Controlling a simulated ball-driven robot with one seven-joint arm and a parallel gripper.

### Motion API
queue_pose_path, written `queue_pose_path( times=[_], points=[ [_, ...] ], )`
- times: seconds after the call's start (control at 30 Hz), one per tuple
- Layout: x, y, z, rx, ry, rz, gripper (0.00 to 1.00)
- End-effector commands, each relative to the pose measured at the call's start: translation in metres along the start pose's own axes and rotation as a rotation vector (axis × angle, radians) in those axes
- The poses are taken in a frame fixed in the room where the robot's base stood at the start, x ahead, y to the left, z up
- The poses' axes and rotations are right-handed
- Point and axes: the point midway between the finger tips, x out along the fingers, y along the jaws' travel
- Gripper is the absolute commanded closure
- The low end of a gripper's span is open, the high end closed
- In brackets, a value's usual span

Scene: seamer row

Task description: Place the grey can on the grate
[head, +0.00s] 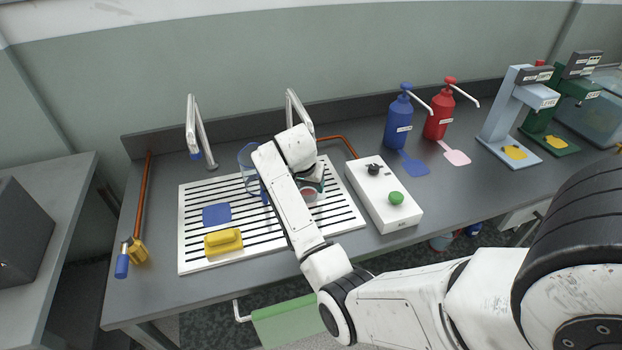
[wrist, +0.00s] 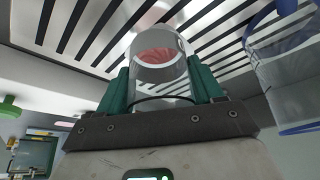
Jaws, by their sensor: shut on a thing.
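My gripper (head: 313,185) is over the right half of the grate (head: 183,240), a white panel with black slots. In the wrist view its green fingers (wrist: 158,88) are shut on the grey can (wrist: 160,75), one on each side. The can looks shiny and shows a reddish round end. In the head view only a little of the can (head: 309,194) shows beside my arm. The grate (wrist: 100,25) fills the top of the wrist view beyond the can. I cannot tell whether the can touches it.
A clear blue-rimmed jug (head: 246,156) stands close left of my gripper. A blue square (head: 216,214) and yellow block (head: 223,241) lie on the grate's left. A white control box (head: 383,195) with a green button is close right. Two taps (head: 200,135) rise behind.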

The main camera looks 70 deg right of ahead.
Motion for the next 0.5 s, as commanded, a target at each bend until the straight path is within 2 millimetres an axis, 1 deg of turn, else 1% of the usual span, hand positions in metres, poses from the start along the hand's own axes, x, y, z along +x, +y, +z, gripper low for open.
queue_pose_path(
  times=[0.2,0.33,0.5],
  points=[
    [0.011,0.001,-0.031,0.004,0.0,0.001,0.68],
    [0.024,0.001,-0.025,0.0,-0.001,0.001,0.68],
    [0.026,0.0,-0.024,0.001,0.0,0.0,0.68]
  ],
)
